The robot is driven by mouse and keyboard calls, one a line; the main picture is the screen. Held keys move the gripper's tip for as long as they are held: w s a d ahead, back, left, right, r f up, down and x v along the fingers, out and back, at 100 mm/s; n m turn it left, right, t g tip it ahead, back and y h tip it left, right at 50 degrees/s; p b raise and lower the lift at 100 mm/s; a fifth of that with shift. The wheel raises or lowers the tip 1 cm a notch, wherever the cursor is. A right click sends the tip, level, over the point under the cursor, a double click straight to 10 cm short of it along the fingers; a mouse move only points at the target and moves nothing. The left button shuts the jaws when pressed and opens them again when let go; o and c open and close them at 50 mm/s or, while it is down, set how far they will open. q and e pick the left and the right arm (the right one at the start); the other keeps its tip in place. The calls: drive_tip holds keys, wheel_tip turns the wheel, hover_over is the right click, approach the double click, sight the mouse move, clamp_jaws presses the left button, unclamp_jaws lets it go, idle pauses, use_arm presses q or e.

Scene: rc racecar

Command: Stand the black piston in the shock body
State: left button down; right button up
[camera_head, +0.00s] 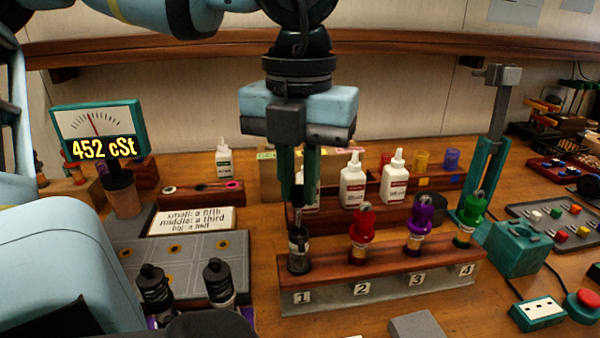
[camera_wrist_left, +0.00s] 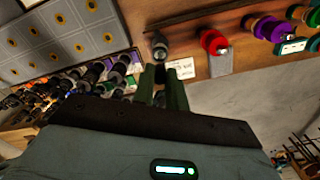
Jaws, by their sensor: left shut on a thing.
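My left gripper (camera_head: 304,200) points straight down over the left end of the numbered rack, its green fingers shut on the thin rod of the black piston (camera_head: 298,238). The piston is upright at slot 1. Its lower end meets a dark shock body (camera_head: 299,263) in the rack; I cannot tell how deep it sits. In the left wrist view the fingers (camera_wrist_left: 164,88) point at the black piston (camera_wrist_left: 160,47), with the slot label beside it. My right gripper is not in view.
Red (camera_head: 362,228), purple (camera_head: 419,222) and green (camera_head: 468,215) pistons stand in slots 2, 3 and 4 of the rack (camera_head: 385,283). White bottles (camera_head: 353,182) stand behind. Two black shocks (camera_head: 155,290) are at front left. A gauge (camera_head: 98,132) reads 452 cSt.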

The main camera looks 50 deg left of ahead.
use_arm(q)
drive_tip(key=shift+f+b, duration=0.75)
drive_tip(key=shift+f, duration=0.3)
drive_tip(key=shift+f+b, duration=0.6)
drive_tip(key=shift+f, duration=0.15)
drive_tip(key=shift+f+b, duration=0.55)
drive_tip(key=shift+f, duration=0.05)
drive_tip(key=c, duration=1.3)
unclamp_jaws()
drive_tip(key=shift+c, duration=0.2)
drive_tip(key=shift+r, duration=0.1)
